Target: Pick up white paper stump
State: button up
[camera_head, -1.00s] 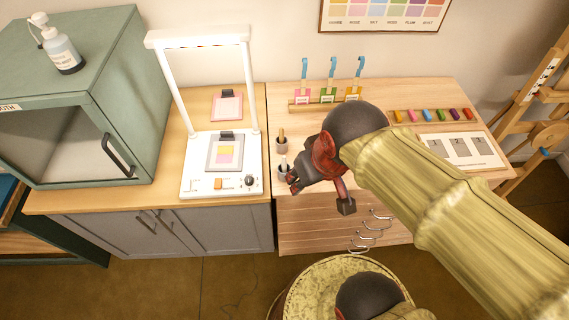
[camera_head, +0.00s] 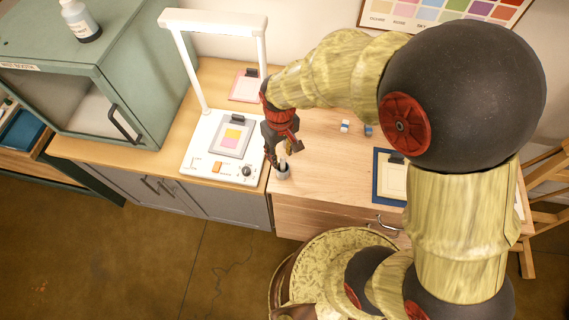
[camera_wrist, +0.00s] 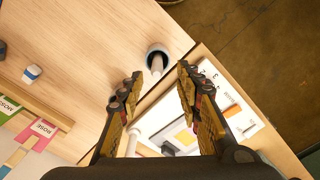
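The white paper stump (camera_head: 283,163) stands in a small grey cup (camera_head: 282,174) near the front left edge of the wooden table (camera_head: 325,170). In the wrist view the stump (camera_wrist: 157,65) shows inside the cup (camera_wrist: 158,50), near the top middle. My gripper (camera_head: 282,152) is just above the cup in the head view and partly covers that spot. In the wrist view my gripper (camera_wrist: 157,76) has its two fingers wide apart, with nothing held between them. The stump lies in line with the gap between them; whether either finger touches it I cannot tell.
A light box (camera_head: 200,165) with a tall white frame stands close on the left. Small blue-and-white blocks (camera_head: 345,126) and a blue-edged board (camera_head: 382,180) lie to the right. Coloured tags (camera_wrist: 38,134) show at the wrist view's left. Bare tabletop lies between.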

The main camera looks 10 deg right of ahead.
aim_at(283, 162)
jog(key=shift+d+f, duration=0.1)
jog(key=shift+f, duration=0.25)
notch_tip(283, 162, down, 5)
jog(key=shift+d+r+b, duration=0.1)
jog(key=shift+b, duration=0.35)
jog(key=c, duration=0.3)
jog(key=c, duration=0.6)
jog(key=shift+o, duration=0.2)
notch_tip(283, 162, up, 10)
jog(key=shift+r+p, duration=0.1)
jog(key=shift+p, duration=0.65)
